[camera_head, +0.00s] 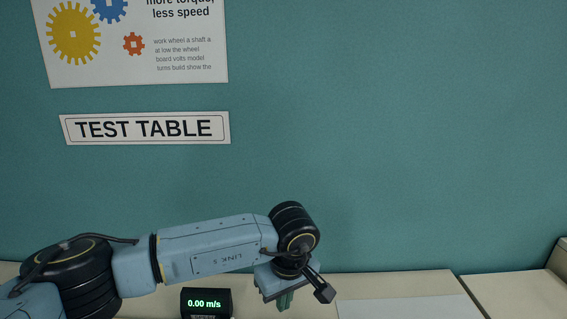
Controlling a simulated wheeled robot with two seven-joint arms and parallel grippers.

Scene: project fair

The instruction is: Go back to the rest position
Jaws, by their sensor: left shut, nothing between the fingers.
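My right gripper is not in view.
A black speed display (206,303) reading 0.00 m/s stands under my left arm. A white sheet or board (410,308) lies to the right. Behind is a teal wall (400,130) with a TEST TABLE sign (145,128) and a gear poster (185,72). A raised edge (556,262) stands far right.

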